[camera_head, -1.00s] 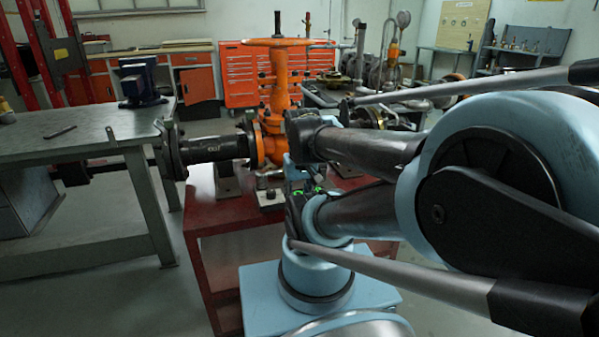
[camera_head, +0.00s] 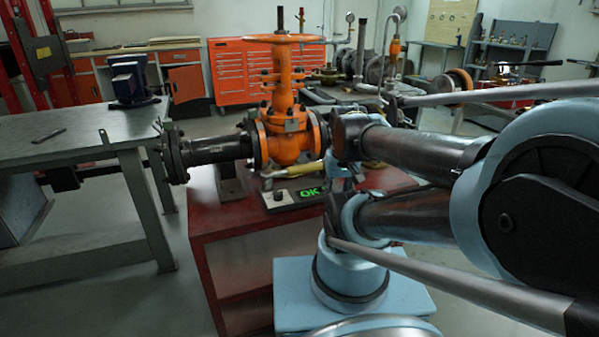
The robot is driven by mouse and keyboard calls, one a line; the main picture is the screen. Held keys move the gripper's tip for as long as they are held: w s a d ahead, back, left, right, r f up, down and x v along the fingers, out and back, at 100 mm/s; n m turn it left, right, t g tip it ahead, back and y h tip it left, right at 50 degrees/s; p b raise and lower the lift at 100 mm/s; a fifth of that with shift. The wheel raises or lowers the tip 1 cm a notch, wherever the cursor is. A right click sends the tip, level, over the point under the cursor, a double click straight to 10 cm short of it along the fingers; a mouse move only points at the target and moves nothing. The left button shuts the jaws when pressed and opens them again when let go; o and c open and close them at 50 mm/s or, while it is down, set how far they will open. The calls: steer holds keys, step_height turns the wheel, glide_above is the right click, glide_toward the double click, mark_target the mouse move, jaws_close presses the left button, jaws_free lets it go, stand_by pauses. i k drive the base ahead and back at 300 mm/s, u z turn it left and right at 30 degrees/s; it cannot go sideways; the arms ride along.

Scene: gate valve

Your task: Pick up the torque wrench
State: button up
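My arm comes in from the right and bends down near the valve's right side. My gripper cannot be made out; the arm links hide that area. Contact between gripper and wrench cannot be seen.
A dark flanged pipe (camera_head: 212,150) sticks out left from the valve over the red bench (camera_head: 235,218). A grey worktable (camera_head: 75,140) at left carries a blue vise (camera_head: 130,82) and a small dark bar (camera_head: 48,136). Floor shows between table and bench.

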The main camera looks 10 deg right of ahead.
mark_target(267, 176)
steer(key=k, duration=1.4)
steer(key=u, duration=0.9)
steer(key=i, duration=1)
steer(key=u, duration=0.05)
